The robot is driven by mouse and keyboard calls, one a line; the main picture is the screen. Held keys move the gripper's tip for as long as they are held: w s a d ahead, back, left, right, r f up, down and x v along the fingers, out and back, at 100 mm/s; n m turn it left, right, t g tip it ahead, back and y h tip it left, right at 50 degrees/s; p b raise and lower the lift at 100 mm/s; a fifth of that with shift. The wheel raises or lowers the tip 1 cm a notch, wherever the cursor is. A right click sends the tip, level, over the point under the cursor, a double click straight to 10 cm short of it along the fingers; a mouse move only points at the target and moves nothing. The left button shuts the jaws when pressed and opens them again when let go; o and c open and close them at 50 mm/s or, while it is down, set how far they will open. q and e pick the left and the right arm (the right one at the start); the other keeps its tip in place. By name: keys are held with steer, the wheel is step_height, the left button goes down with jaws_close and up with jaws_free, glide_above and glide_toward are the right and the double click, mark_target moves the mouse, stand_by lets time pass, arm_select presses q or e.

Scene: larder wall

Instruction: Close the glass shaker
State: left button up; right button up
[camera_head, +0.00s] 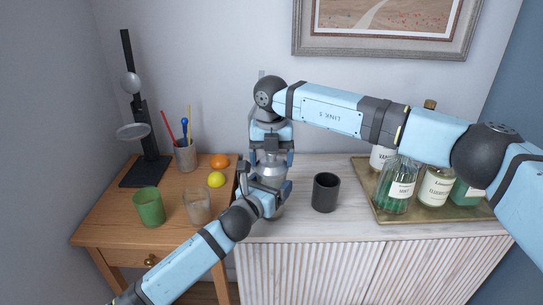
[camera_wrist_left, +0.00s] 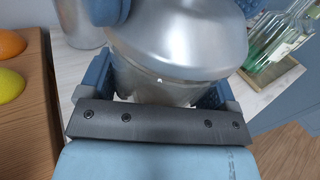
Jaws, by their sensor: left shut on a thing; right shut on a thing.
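The glass shaker stands on the white cabinet top in the middle of the head view, with its lower body (camera_head: 273,207) partly hidden by my left gripper. Its silver domed lid (camera_head: 271,172) shows above and fills the top of the left wrist view (camera_wrist_left: 190,40). My left gripper (camera_head: 266,188) is shut around the shaker body (camera_wrist_left: 150,86) from the front. My right gripper (camera_head: 270,157) comes down from above and is shut on the lid. The lid sits over the body's mouth; whether it is fully seated I cannot tell.
A black cup (camera_head: 325,193) stands close right of the shaker. A brass tray (camera_head: 392,216) with several bottles is farther right. The wooden table (camera_head: 115,217) at left holds a green glass (camera_head: 149,207), a clear glass (camera_head: 197,208), a lemon (camera_head: 216,180) and an orange (camera_head: 220,161).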

steer(key=shift+f, duration=0.35)
steer(key=o, duration=0.8)
step_height(320, 180, up, 12)
steer(key=shift+r, duration=0.1)
arm_select(q)
steer(key=o, duration=1.1)
